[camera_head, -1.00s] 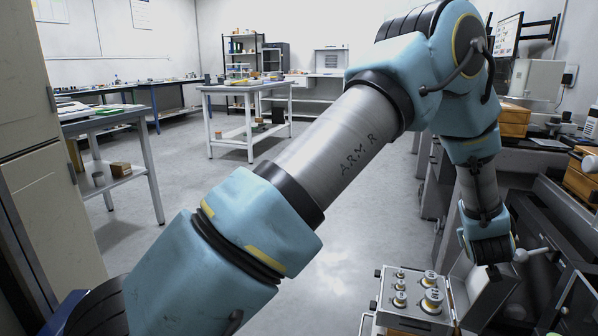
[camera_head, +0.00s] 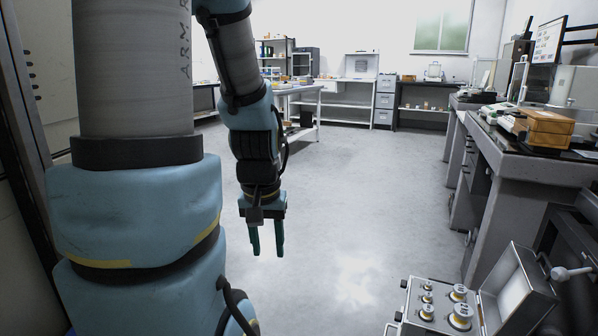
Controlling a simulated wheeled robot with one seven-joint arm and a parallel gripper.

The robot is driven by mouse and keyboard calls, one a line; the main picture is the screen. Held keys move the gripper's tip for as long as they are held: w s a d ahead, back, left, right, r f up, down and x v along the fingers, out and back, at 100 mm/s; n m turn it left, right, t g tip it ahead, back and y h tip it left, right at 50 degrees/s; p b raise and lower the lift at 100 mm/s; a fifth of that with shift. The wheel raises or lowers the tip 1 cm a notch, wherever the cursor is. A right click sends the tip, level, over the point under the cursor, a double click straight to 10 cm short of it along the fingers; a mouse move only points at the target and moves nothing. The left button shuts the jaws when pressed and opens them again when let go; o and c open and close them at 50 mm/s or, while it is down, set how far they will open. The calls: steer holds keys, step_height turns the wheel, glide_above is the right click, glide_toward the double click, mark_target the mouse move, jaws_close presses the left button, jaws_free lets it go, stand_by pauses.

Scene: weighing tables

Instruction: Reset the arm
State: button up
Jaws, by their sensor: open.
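My arm stands upright at the left of the view, blue and grey, with its forearm hanging down. My gripper (camera_head: 267,246) points straight down over the bare floor, left of the picture's middle. Its two dark green fingers are apart and nothing shows between them. Nothing touches the gripper.
An open case of weights (camera_head: 412,318) is at the lower right, its lid (camera_head: 512,288) raised. A long bench (camera_head: 520,165) with a wooden box (camera_head: 546,128) runs along the right. A white-legged table (camera_head: 303,88) stands behind my forearm. The middle floor (camera_head: 350,190) is clear.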

step_height(320, 180, up, 24)
steer(key=p, duration=2.4)
steer(key=shift+s+a, duration=0.25)
steer(key=shift+f, duration=0.1)
